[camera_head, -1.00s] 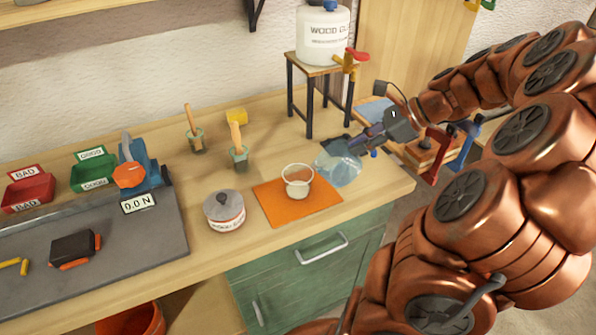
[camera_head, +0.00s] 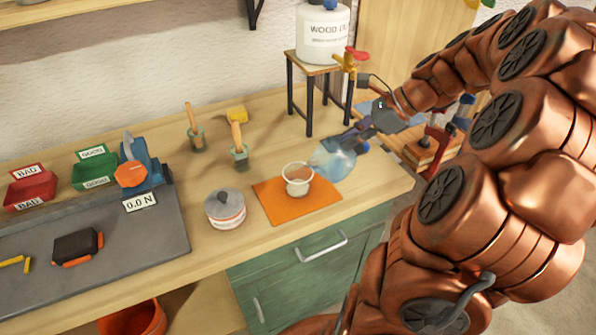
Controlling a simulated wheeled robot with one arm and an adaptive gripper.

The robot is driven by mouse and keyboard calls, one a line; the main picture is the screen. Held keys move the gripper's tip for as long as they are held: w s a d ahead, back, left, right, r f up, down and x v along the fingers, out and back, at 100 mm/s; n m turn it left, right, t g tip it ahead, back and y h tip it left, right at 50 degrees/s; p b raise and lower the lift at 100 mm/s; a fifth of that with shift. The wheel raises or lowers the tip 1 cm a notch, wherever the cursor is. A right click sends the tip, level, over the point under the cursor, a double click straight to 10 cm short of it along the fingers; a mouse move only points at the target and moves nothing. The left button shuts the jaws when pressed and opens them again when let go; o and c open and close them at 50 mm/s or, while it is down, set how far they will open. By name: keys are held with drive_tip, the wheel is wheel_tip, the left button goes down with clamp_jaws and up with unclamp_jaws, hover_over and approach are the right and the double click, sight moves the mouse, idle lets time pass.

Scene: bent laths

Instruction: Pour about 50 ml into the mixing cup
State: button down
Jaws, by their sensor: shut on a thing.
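The mixing cup (camera_head: 297,180), white and open at the top, stands upright on an orange mat (camera_head: 325,209) near the bench's right front. My gripper (camera_head: 352,140) is shut on a clear, bluish bottle (camera_head: 334,164). The bottle is tilted to the left, with its narrow end close to the cup's rim on the right side. I cannot tell whether any liquid is flowing or how much is in the cup. The gripper's fingers are partly hidden against the bottle.
A lidded tin (camera_head: 225,209) stands left of the mat. A small stool (camera_head: 318,72) bearing a white wood glue jug (camera_head: 323,37) stands behind. Two brush pots (camera_head: 240,155) stand farther left. A blue force gauge (camera_head: 140,162) and red and green bins (camera_head: 94,169) are at the left.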

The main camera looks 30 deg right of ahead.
sight(355, 155)
drive_tip(key=shift+w+a+r+g+h+p, duration=0.65)
drive_tip(key=shift+a+r+g+h+p, duration=0.05)
drive_tip(key=shift+r+h, duration=0.1)
idle(1.4)
drive_tip(key=s+d+f+t+y+b, duration=0.2)
drive_tip(key=d+f+b, duration=0.1)
drive_tip(key=shift+s+f+y, duration=0.1)
drive_tip(key=shift+f+y, duration=0.15)
drive_tip(key=shift+y, duration=0.15)
drive_tip(key=shift+s+d+t, duration=0.1)
drive_tip(key=shift+s+t, duration=0.1)
drive_tip(key=shift+t, duration=0.1)
drive_tip(key=shift+s+d+f+t+y+b, duration=0.4)
drive_tip(key=shift+s+d+f+y+b, duration=0.2)
drive_tip(key=shift+d+f+b, duration=0.2)
drive_tip(key=shift+s+d+f+t+y+b, duration=0.85)
drive_tip(key=shift+s+d+f+t+y, duration=0.15)
drive_tip(key=shift+s+d+f, duration=0.25)
